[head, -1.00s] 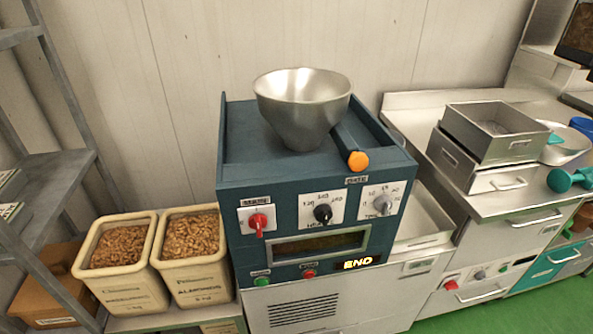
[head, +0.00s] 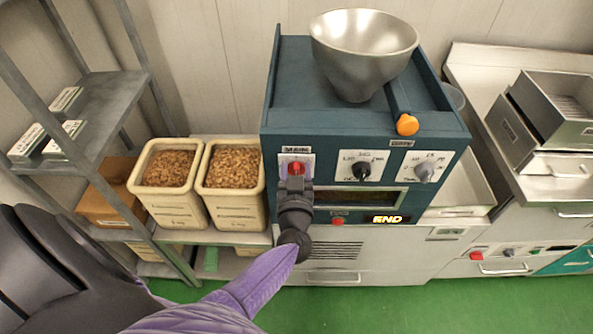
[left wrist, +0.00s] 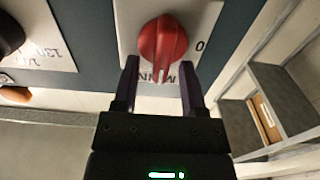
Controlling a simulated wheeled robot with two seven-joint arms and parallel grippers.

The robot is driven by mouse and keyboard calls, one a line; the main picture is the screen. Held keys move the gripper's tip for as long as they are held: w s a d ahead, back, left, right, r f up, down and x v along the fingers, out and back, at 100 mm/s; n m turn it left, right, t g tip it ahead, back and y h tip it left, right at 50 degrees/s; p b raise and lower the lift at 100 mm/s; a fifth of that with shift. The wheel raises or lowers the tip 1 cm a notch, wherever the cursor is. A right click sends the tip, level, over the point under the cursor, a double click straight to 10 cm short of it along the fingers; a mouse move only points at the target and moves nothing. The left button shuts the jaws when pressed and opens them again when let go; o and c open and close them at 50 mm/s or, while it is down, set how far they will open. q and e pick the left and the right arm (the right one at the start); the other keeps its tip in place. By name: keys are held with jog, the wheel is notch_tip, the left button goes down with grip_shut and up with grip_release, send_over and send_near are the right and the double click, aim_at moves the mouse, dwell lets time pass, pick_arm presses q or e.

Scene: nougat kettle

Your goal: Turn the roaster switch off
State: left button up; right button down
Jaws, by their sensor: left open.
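The roaster (head: 368,62) is a dark blue box with a metal funnel on top. Its red main switch knob (head: 296,168) is at the left of the front panel, partly hidden by my left gripper (head: 296,181). In the left wrist view, the red knob (left wrist: 163,40) sits on a white plate with a "0" at its right and an upside-down "MAIN" label below. Its ridge runs toward that label. My left gripper (left wrist: 160,77) is open, its fingers on either side of the knob's lower end; contact cannot be told. My right gripper is not in view.
A black dial (head: 362,171), a grey dial (head: 424,172) and a lit "END" display (head: 387,219) are on the panel. Nut bins (head: 168,181) and a grey shelf (head: 97,100) stand left. Metal trays (head: 555,108) are at the right.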

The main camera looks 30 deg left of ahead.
pick_arm(q)
grip_shut()
dwell(0.4)
jog(key=n, duration=0.4)
jog(key=shift+s+a, duration=0.2)
jog(key=shift+a, duration=0.05)
jog(key=n, duration=0.4)
jog(key=shift+s+a+f, duration=0.2)
jog(key=shift+a+f, duration=0.05)
jog(key=shift+f, duration=0.05)
jog(key=n, duration=0.1)
jog(key=n+b, duration=0.1)
jog(key=n, duration=0.3)
jog(key=shift+s+a+f+b, duration=0.1)
jog(key=shift+a+f+b, duration=0.1)
jog(key=shift+f+b, duration=0.15)
jog(key=n, duration=0.2)
jog(key=n+b, duration=0.1)
jog(key=n, duration=0.1)
jog(key=shift+a+f+n+b, duration=0.1)
jog(key=shift+f+n+b, duration=0.2)
jog(key=shift+f, duration=0.1)
